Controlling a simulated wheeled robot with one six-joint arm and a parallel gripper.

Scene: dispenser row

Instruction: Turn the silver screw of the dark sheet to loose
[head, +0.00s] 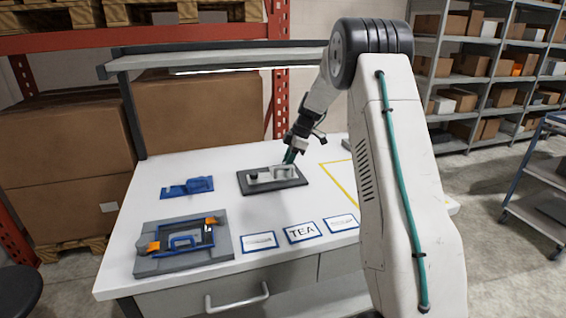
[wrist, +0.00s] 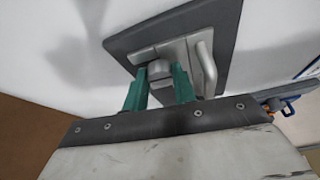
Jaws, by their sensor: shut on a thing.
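The dark sheet (head: 245,187) lies flat on the white table and bears silver metal fittings (head: 272,174). In the wrist view the dark sheet (wrist: 222,50) spreads beyond my fingers, with a bent silver handle-like part on it. The silver screw (wrist: 158,68) shows as a blocky head between my two teal fingertips. My gripper (wrist: 161,78) is shut on the screw, one finger on each side. In the head view my gripper (head: 289,157) reaches down at the back right of the sheet; I cannot make out the screw there. How far the screw is turned cannot be told.
A blue part (head: 187,188) lies left of the sheet. A grey tray (head: 150,265) with blue and orange parts stands front left. Labels, including a TEA card (head: 302,232), lie along the front. A yellow outline (head: 338,185) marks the right. A shelf (head: 220,58) spans the back.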

